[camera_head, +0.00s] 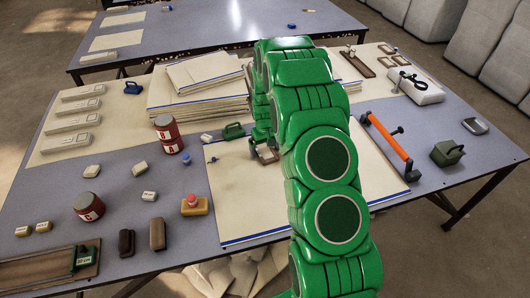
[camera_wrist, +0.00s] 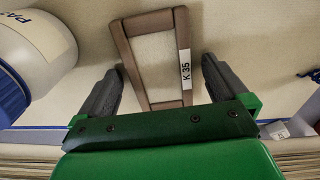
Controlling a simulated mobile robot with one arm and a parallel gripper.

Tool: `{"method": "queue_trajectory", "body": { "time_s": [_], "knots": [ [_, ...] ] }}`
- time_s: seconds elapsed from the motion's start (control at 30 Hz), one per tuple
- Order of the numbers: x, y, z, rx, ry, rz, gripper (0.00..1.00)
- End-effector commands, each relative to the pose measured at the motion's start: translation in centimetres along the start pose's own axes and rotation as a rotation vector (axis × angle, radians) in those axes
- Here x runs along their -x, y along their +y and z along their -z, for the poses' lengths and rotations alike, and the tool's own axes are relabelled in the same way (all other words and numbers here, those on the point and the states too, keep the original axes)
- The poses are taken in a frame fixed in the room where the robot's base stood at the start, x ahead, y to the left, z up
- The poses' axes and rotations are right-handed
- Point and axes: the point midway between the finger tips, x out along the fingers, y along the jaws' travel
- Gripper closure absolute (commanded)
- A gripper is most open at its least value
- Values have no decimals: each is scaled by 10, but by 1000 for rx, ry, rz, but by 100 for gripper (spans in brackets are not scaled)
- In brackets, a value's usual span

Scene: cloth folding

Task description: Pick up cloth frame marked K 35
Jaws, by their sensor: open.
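The cloth frame marked K 35 (camera_wrist: 150,23) is a brown, narrow rectangular frame with a white label on its right side bar. It lies on a cream surface in the wrist view. My gripper (camera_wrist: 160,75) is open, with one dark finger on each side of the frame's near part. I cannot tell whether either finger touches it. In the head view my gripper (camera_head: 264,157) is low over the cream cloth sheet (camera_head: 235,208), largely hidden by my green arm. A small brownish piece of the frame seems to show there.
Stacked cloth (camera_head: 200,100) stands behind my gripper.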

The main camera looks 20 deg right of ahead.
Motion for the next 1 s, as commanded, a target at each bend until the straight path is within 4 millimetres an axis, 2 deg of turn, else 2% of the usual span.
{"method": "queue_trajectory", "body": {
  "time_s": [0.13,0.5,0.8,1.0],
  "knots": [
    [0,0,0,0,1,0,2],
    [1,0,0,0,1,0,56],
    [4,0,0,0,1,0,57],
    [23,0,1,0,4,-1,57]
  ]
}}
